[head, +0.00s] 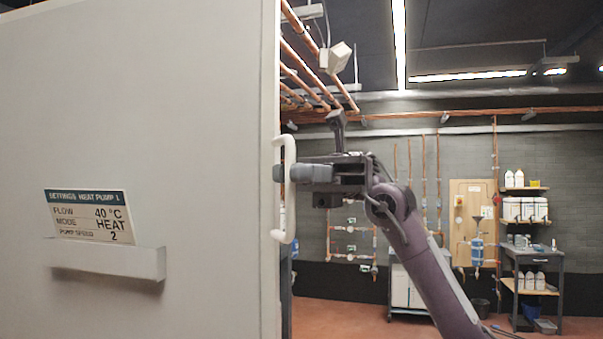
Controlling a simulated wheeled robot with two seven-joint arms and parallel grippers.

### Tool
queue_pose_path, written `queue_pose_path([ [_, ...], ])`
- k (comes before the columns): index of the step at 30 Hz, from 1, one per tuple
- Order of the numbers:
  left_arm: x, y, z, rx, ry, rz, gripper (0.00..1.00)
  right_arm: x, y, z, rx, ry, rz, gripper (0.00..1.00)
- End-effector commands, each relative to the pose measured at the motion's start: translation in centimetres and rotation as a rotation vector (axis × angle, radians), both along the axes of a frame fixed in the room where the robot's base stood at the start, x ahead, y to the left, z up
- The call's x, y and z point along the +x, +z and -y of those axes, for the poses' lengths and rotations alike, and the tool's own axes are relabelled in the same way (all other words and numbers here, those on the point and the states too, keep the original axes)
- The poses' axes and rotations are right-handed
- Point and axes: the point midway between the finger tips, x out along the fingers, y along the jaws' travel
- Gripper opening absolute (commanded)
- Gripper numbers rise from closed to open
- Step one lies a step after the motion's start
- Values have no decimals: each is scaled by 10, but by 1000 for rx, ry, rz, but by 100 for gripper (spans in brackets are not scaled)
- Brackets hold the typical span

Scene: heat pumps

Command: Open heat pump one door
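The heat pump one door (150,110) is a large pale panel filling the left half of the head view. It carries a label (88,216) reading "Settings Heat Pump 1", with flow 40 °C, mode heat, pump speed 2. A white vertical bar handle (287,220) stands at the door's right edge. My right gripper (285,173) reaches in from the right, level with the handle's upper middle. Its dark fingertips lie across the bar, one on each side, and appear shut on it. The fingers hide part of the bar. My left gripper is not in view.
A pale ledge (105,262) juts out below the label. Copper pipes (310,75) run overhead behind the door edge. A shelf unit (532,285) with white containers stands at the back right against a grey brick wall. Reddish floor (345,318) shows clear beyond the door.

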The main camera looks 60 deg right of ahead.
Motion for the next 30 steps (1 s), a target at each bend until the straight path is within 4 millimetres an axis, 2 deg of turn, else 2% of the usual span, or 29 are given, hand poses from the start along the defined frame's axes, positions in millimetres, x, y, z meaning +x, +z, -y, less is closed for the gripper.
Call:
queue_pose_path([
  [1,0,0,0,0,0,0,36,0,0,0,0,-1,-1,13],
  [3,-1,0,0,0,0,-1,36,0,0,0,0,-1,-1,19],
  [13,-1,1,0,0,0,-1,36,1,1,5,1,-1,-1,19],
  [24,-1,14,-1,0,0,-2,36,6,3,63,1,-2,-3,19],
  [30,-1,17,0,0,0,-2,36,6,1,76,0,-1,-1,19],
])
